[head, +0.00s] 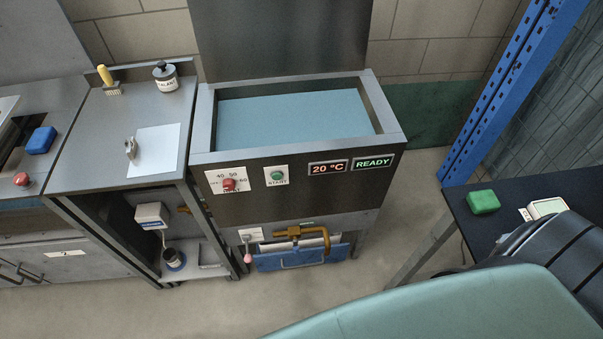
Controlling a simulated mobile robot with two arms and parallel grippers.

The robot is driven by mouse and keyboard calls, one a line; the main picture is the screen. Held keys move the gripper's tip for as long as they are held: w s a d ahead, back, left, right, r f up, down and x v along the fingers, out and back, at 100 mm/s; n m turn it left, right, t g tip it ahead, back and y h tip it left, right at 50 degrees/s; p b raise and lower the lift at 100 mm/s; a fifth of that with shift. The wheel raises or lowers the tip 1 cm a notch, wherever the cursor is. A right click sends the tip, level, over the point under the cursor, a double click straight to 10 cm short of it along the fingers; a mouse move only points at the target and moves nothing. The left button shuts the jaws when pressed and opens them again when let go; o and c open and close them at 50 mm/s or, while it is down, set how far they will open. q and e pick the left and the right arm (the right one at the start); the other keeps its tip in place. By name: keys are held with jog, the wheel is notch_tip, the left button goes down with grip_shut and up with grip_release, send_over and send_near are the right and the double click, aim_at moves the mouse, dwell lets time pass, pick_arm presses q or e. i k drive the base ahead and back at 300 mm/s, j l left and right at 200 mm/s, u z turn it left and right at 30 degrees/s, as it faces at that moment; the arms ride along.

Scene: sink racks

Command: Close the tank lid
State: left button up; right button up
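The tank (300,193) stands in the middle of the head view, with a grey metal rim and bluish liquid (290,118) showing through its open top. A flat dark grey panel, which looks like the tank lid (280,40), stands upright at the tank's back edge; its top is cut off by the frame. The tank front has a red knob (228,184), a green START button (277,175), a display reading 20 °C (328,167) and a sign reading READY (373,162). Neither of my grippers shows in the head view.
A metal side table (90,150) with a bottle (165,76), a brush (108,80) and a white sheet (155,150) adjoins the tank's left. A blue post (500,95) and dark table (550,195) stand right. Floor (200,315) is bare in front.

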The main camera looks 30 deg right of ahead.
aim_at(237, 40)
jog(key=i+l+z, duration=0.6)
jog(key=i, duration=0.25)
jog(key=k+j+z, duration=0.15)
jog(key=j+z, duration=0.15)
jog(key=z, duration=0.15)
jog(key=k+j+z, duration=0.15)
jog(key=z, duration=0.25)
jog(key=k+j+z, duration=0.25)
jog(key=z, duration=0.2)
